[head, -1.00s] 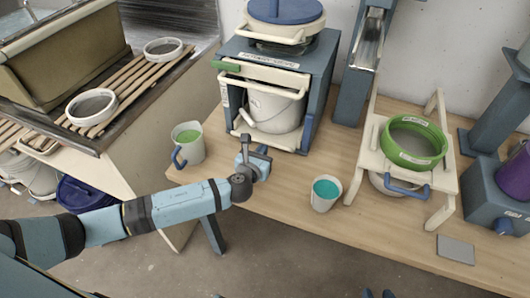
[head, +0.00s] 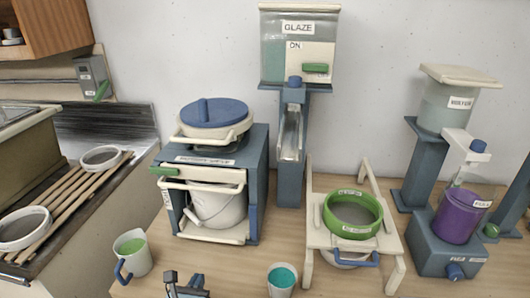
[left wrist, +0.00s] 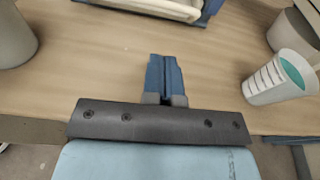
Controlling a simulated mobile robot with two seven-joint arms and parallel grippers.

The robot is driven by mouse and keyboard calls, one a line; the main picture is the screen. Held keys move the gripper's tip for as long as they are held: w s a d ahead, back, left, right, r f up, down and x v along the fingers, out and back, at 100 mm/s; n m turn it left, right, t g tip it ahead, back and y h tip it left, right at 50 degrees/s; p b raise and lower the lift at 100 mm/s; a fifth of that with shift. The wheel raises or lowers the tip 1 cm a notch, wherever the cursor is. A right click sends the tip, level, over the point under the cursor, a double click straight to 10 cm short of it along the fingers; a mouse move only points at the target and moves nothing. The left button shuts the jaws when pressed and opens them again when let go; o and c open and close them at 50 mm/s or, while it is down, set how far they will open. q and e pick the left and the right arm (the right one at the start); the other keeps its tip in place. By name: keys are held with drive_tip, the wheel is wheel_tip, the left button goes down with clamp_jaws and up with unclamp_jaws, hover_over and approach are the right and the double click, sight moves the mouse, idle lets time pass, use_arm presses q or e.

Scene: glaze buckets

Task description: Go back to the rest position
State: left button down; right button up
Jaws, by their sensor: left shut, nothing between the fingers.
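My left gripper (head: 186,284) shows at the bottom edge of the head view, low over the front of the wooden table. In the left wrist view its blue fingers (left wrist: 164,78) are closed together with nothing between them. In the head view it lies between a cup with green liquid (head: 132,254) on the left and a cup with teal liquid (head: 282,279) on the right, apart from both. The teal cup also shows at the right of the left wrist view (left wrist: 280,78). My right gripper is not in view.
A blue-grey cabinet (head: 257,165) holding a white bucket (head: 217,207) stands behind the gripper. A glaze dispenser (head: 298,45), a stand with a green-rimmed sieve (head: 352,214) and a purple container (head: 459,215) stand farther right. A slatted rack (head: 66,201) is at left.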

use_arm(q)
drive_tip(key=s+d+f+n+g+h, duration=0.1)
drive_tip(key=s+d+f+n+g, duration=0.3)
drive_tip(key=s+n, duration=0.85)
drive_tip(key=s+a+f+n+g+h, duration=0.15)
drive_tip(key=s+f+n, duration=0.4)
drive_tip(key=n, duration=1.35)
wheel_tip(320, 180, up, 11)
drive_tip(key=n+p, duration=0.1)
drive_tip(key=p, duration=1.1)
drive_tip(key=shift+s+a+t+p, duration=0.3)
drive_tip(key=shift+s+a+t, duration=0.05)
drive_tip(key=shift+a+t, duration=0.1)
drive_tip(key=shift+n, duration=0.25)
